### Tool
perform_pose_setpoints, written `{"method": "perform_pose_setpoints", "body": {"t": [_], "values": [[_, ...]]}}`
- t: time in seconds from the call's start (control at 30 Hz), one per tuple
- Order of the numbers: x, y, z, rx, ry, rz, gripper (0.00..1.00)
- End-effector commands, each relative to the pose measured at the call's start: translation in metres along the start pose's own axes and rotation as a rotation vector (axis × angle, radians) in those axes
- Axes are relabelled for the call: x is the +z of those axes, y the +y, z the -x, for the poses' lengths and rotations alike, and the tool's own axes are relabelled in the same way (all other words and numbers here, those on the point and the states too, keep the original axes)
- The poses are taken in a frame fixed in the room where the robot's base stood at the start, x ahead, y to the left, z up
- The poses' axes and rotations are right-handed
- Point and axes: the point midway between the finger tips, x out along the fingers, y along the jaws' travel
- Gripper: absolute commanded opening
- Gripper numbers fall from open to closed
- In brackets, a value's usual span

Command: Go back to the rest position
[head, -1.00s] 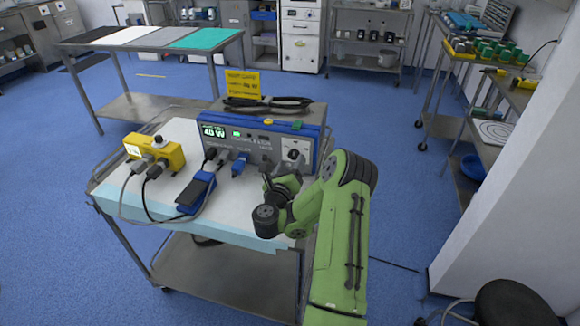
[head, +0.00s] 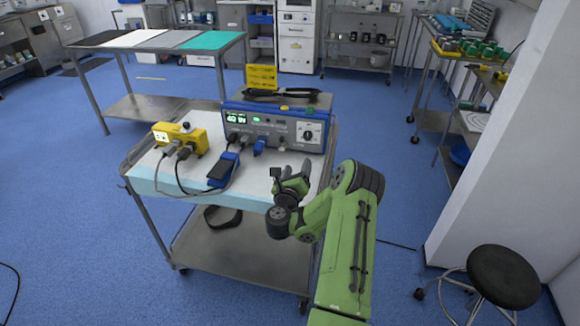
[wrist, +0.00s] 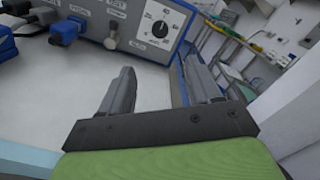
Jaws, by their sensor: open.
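My gripper is open and empty in the wrist view (wrist: 160,92), with its two grey fingers apart over the right part of the cart top. In the head view my gripper (head: 290,175) is small and partly hidden by my own green arm, so its fingers are hard to make out. It is in front of the blue and grey electrosurgical unit (head: 275,128), near the unit's right end with the dial. The unit's dial face also shows just beyond the fingers in the wrist view (wrist: 160,28). Nothing is between the fingers.
The cart (head: 150,186) also bears a yellow box (head: 180,138) with cables and a blue and black foot pedal (head: 222,171). A black stool (head: 503,277) stands at the lower right beside a white wall (head: 490,190).

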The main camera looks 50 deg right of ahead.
Motion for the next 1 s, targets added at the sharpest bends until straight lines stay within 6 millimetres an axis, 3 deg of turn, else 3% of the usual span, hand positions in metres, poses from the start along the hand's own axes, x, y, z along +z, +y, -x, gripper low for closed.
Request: {"method": "perform_pose_setpoints", "body": {"t": [0.3, 0.37, 0.47, 0.6, 0.67, 0.73, 0.8, 0.87, 1.0], "values": [[0.006, 0.001, 0.001, 0.009, -0.014, 0.01, 0.63], [0.026, 0.006, 0.003, 0.041, -0.063, 0.049, 0.63], [0.092, 0.027, 0.019, 0.155, -0.239, 0.201, 0.63], [0.198, 0.069, 0.077, 0.347, -0.575, 0.534, 0.63], [0.234, 0.085, 0.113, 0.422, -0.727, 0.701, 0.63], [0.27, 0.099, 0.162, 0.5, -0.913, 0.926, 0.63], [0.294, 0.104, 0.215, 0.567, -1.098, 1.175, 0.63], [0.303, 0.1, 0.255, 0.608, -1.23, 1.385, 0.63], [0.302, 0.059, 0.33, 0.674, -1.455, 1.847, 0.63]]}}
